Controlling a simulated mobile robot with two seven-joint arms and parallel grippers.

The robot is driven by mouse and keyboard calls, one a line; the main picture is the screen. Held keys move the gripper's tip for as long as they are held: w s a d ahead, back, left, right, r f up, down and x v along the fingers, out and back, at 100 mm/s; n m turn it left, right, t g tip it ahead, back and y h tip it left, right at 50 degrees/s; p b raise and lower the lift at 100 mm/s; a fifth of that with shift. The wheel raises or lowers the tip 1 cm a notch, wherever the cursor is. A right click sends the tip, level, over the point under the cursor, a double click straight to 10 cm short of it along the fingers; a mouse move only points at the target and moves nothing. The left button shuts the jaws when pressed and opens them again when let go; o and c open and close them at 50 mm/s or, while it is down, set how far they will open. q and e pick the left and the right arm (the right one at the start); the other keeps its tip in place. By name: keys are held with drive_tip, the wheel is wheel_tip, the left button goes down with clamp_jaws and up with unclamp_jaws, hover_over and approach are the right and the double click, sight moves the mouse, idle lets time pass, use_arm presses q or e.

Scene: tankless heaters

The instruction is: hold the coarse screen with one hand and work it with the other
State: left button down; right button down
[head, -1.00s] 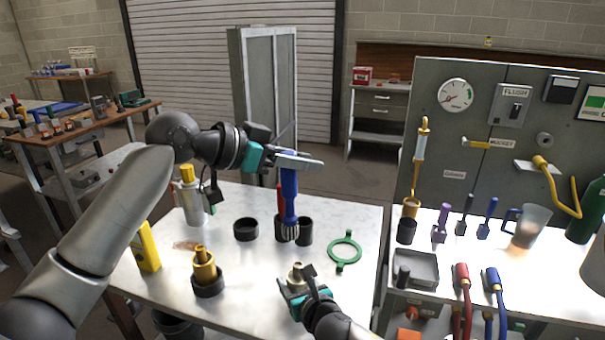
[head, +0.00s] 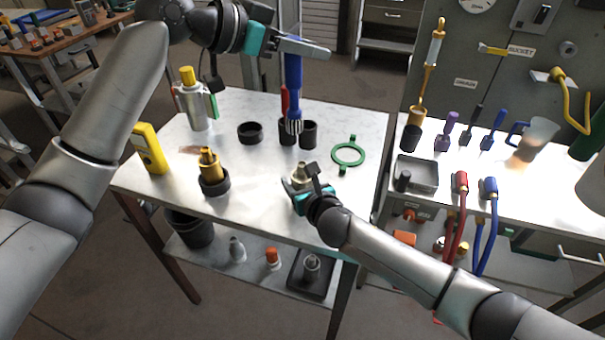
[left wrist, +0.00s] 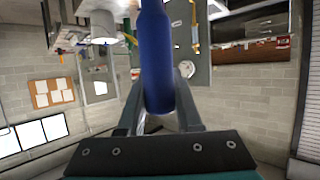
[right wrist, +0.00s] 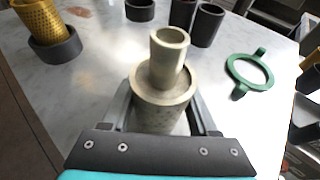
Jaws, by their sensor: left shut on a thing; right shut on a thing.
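My left gripper (head: 305,47) is shut on the blue handle of a brush (head: 293,75), held upright with pale bristles down, above the back of the table. The blue handle fills the middle of the left wrist view (left wrist: 157,55). My right gripper (head: 302,190) is low over the table and shut on a pale, stepped metal cylinder, apparently the coarse screen (right wrist: 162,85). Its narrow end points up and is open at the top. The brush is apart from it, farther back.
A gold perforated screen (head: 209,165) stands in a black ring. Black cups (head: 309,134), a black ring (head: 250,132), a green ring (head: 348,153), a yellow device (head: 149,148) and a silver canister (head: 195,110) share the white table.

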use_arm(q)
drive_tip(key=shift+f, duration=0.1)
drive_tip(key=shift+s+d+f, duration=0.5)
drive_tip(key=shift+d+f, duration=1)
drive_tip(key=shift+f, duration=2.4)
drive_tip(key=w+a+r, duration=0.1)
drive_tip(key=a+r, duration=0.2)
drive_tip(key=r, duration=0.5)
drive_tip(key=shift+f, duration=0.15)
idle(0.4)
